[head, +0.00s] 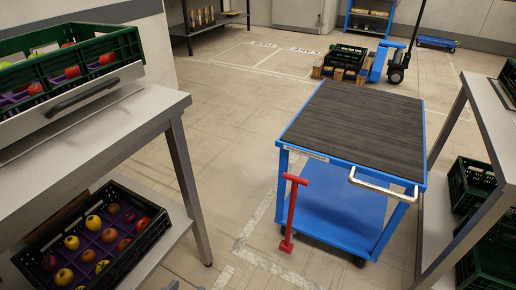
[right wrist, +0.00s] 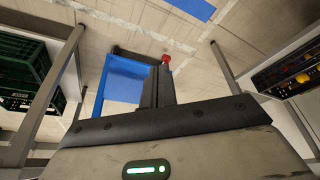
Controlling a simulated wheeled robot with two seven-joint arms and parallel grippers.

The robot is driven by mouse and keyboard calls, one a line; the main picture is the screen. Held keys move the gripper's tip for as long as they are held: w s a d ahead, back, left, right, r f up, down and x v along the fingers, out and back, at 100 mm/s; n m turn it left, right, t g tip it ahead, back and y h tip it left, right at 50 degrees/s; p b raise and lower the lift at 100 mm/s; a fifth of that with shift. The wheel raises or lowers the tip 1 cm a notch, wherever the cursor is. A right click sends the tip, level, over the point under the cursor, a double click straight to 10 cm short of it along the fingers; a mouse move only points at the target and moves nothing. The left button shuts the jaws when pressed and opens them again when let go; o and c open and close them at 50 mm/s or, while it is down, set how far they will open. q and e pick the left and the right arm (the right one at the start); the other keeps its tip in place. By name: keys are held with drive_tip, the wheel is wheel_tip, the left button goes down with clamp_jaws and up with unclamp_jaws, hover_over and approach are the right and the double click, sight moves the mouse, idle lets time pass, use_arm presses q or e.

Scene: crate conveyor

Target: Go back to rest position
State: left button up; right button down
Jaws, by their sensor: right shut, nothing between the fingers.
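Neither of my grippers shows in the head view. In the right wrist view my right gripper (right wrist: 157,72) points away from the camera, its dark fingers together with nothing between them. Behind its fingers, in that view, are the blue cart (right wrist: 125,82) and a red piece on the cart. In the head view the blue cart (head: 354,130) stands on the floor right of centre, with an empty dark top, a silver handle (head: 382,187) and a red upright lever (head: 292,210). My left gripper is out of view.
A table (head: 150,105) at left bears a green fruit crate (head: 125,48); a black fruit crate (head: 155,232) is on its lower shelf. A rack (head: 440,215) at right holds green crates (head: 470,185). A pallet jack (head: 396,62) stands behind. Floor between table and cart is clear.

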use_arm(q)
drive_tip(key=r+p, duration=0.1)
drive_tip(key=p, duration=0.2)
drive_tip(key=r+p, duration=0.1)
drive_tip(key=p, duration=0.2)
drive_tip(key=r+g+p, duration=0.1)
drive_tip(key=p, duration=0.2)
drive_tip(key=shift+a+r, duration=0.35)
use_arm(e)
drive_tip(key=w+a+r+t+y, duration=0.3)
drive_tip(key=w+a+r+t, duration=0.2)
drive_tip(key=a+r+t, duration=0.1)
drive_tip(key=shift+w+t, duration=0.3)
drive_tip(key=shift+w, duration=0.05)
